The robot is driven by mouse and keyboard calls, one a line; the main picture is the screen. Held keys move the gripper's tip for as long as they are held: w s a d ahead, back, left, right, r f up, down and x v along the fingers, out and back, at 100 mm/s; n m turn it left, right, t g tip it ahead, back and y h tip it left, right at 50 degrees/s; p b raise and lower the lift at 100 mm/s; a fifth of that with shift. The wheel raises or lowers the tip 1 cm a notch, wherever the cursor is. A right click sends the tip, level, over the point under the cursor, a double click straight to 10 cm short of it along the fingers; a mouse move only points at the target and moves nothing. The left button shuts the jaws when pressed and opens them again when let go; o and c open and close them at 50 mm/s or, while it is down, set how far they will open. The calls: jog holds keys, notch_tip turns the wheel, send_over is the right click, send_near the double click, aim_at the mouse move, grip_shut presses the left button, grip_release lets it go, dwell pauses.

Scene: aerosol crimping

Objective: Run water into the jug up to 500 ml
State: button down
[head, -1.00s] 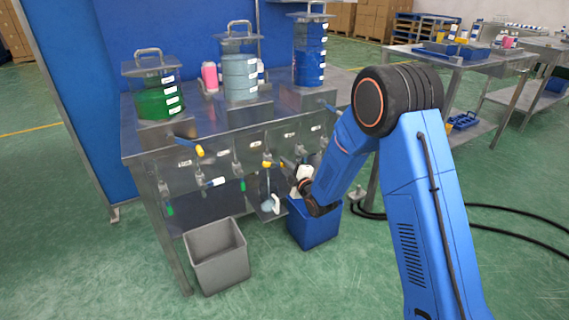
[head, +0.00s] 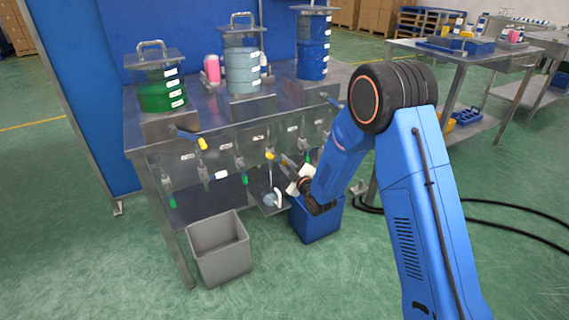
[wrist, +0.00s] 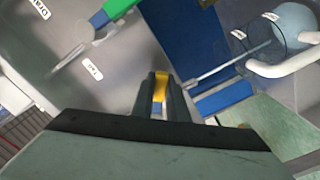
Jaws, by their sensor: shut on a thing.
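My gripper (head: 281,158) is at the bench front, its fingers closed around a yellow tap handle (head: 270,155). In the wrist view the yellow piece (wrist: 160,88) sits between the two fingers (wrist: 160,97). The clear jug (head: 270,200) with a white handle stands on a small shelf below the tap, beside and below my gripper. In the wrist view the jug (wrist: 291,25) is at the upper right, with pale blue in it. A thin pale streak (wrist: 228,66), seemingly running water, reaches down to it. The level against its marks cannot be read.
Green, pale blue and dark blue tanks (head: 162,97) stand on the steel bench (head: 207,126). Other taps line its front. A grey bin (head: 218,250) and a blue bin (head: 316,222) stand on the floor below. Black cables lie at the right.

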jog(key=shift+f, duration=0.1)
jog(key=c, duration=1.7)
grip_release()
jog(key=shift+c, duration=0.2)
jog(key=shift+s+d, duration=0.1)
jog(key=shift+d, duration=0.05)
jog(key=v, duration=1.7)
jog(key=shift+d, duration=0.1)
